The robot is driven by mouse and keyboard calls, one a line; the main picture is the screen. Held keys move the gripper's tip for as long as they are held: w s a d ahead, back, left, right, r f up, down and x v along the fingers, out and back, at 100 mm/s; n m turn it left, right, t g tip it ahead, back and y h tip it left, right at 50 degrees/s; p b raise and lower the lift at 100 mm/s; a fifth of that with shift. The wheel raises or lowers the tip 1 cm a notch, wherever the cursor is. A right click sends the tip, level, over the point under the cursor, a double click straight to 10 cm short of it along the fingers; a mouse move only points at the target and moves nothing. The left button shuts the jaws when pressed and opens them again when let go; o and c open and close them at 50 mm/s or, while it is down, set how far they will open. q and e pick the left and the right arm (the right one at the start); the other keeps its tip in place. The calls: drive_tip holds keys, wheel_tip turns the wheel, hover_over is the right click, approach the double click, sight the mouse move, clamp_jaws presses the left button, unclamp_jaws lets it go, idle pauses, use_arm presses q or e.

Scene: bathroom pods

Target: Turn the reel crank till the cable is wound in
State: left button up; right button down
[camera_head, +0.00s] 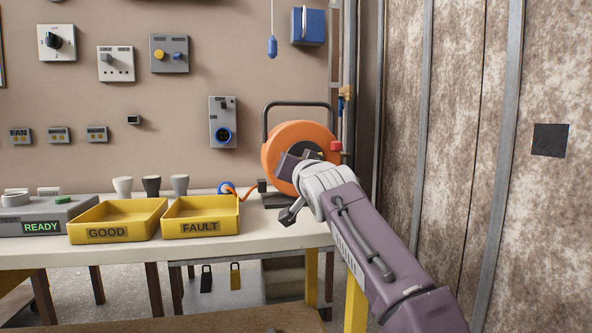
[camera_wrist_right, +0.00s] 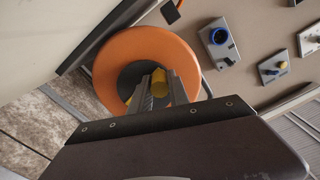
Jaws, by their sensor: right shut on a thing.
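The cable reel (camera_head: 285,140) stands at the right end of the bench, an orange drum with a dark frame and handle. It also shows in the right wrist view as an orange disc (camera_wrist_right: 118,50) with a dark hub. My right gripper (camera_wrist_right: 158,88) is in front of the drum face and shut on the yellow crank handle (camera_wrist_right: 160,76). In the head view my right gripper (camera_head: 291,168) and wrist cover the crank and part of the drum.
Yellow trays marked GOOD (camera_head: 112,234) and FAULT (camera_head: 200,228) stand left of the reel, with several cups (camera_head: 151,185) behind. A grey socket box (camera_head: 223,122) is on the wall. A red fitting (camera_head: 335,146) and upright pipes are close to the reel's right.

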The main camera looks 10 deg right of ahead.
drive_tip(key=m, duration=0.1)
drive_tip(key=r+m, duration=0.1)
drive_tip(key=m, duration=0.1)
drive_tip(key=shift+r+m, duration=0.1)
drive_tip(key=shift+m, duration=0.2)
drive_tip(key=shift+d+r+m+p, duration=0.15)
drive_tip(key=shift+r+m+p, duration=0.15)
drive_tip(key=shift+m, duration=0.8)
drive_tip(key=shift+d+r+m+p, duration=0.15)
drive_tip(key=shift+r+m+p, duration=0.15)
drive_tip(key=shift+m, duration=0.8)
drive_tip(key=shift+r, duration=0.1)
drive_tip(key=c, duration=1.3)
unclamp_jaws()
drive_tip(key=shift+o, duration=0.2)
drive_tip(key=shift+s, duration=0.1)
drive_tip(key=shift+s, duration=0.35)
drive_tip(key=s+b, duration=0.1)
drive_tip(key=s, duration=0.7)
drive_tip(key=shift+d+b, duration=0.15)
drive_tip(key=shift+b, duration=0.25)
